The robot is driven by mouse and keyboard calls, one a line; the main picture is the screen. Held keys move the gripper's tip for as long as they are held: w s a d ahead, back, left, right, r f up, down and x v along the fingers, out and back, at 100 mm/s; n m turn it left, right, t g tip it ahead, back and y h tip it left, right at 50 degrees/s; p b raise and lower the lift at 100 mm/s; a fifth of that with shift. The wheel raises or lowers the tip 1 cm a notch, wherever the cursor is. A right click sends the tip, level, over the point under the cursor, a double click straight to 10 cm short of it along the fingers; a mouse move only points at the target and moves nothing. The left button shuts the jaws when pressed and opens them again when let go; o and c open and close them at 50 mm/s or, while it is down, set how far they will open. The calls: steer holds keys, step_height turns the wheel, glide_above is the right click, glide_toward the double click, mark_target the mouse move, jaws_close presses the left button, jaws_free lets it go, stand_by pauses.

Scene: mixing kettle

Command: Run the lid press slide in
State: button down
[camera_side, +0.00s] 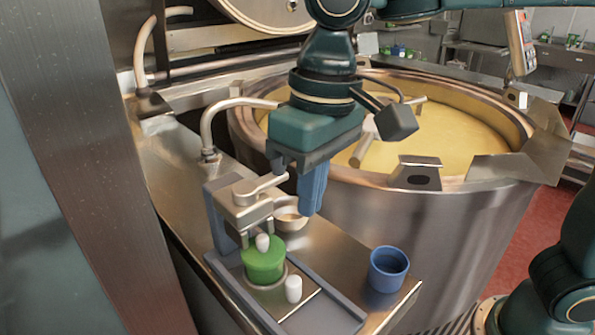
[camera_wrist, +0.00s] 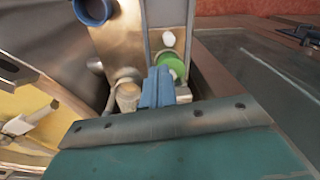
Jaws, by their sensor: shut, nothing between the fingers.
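The lid press (camera_side: 246,205) stands on the steel side table, a grey upright with a metal head and a lever. Its slide (camera_side: 318,309) is a plate between blue-grey rails at the front. A green pot (camera_side: 264,262) with a white knob on top sits under or close to the press head; it also shows in the wrist view (camera_wrist: 172,63). A small white peg (camera_side: 293,289) stands in front of the pot. My gripper (camera_side: 311,190) is shut and empty, pointing down just right of the press head. Its blue fingers also show in the wrist view (camera_wrist: 157,88).
A blue cup (camera_side: 388,269) stands at the table's front right corner. The large kettle (camera_side: 400,230) of yellow liquid fills the right. A steel column (camera_side: 95,150) stands at left.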

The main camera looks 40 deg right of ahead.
mark_target(279, 288)
steer(key=s+d+f+n+t+y, duration=0.1)
steer(key=s+d+f+n+y, duration=0.1)
steer(key=n, duration=0.8)
steer(key=s+d+f+n+t+y, duration=0.1)
steer(key=s+d+f+n+y, duration=0.1)
steer(key=s+d+n+y, duration=0.2)
steer(key=s+n, duration=0.3)
steer(key=n, duration=0.3)
steer(key=shift+d+f+t, duration=0.15)
steer(key=shift+d+t, duration=0.15)
steer(key=shift+d, duration=0.05)
steer(key=shift+a+f, duration=0.1)
steer(key=shift+f, duration=0.05)
steer(key=shift+x, duration=4.8)
steer(key=shift+w+a, duration=0.3)
steer(key=shift+w, duration=0.35)
steer(key=shift+w+a, duration=0.25)
steer(key=shift+w, duration=0.35)
steer(key=shift+w+a, duration=0.3)
steer(key=shift+w, duration=0.35)
steer(key=shift+w, duration=1.95)
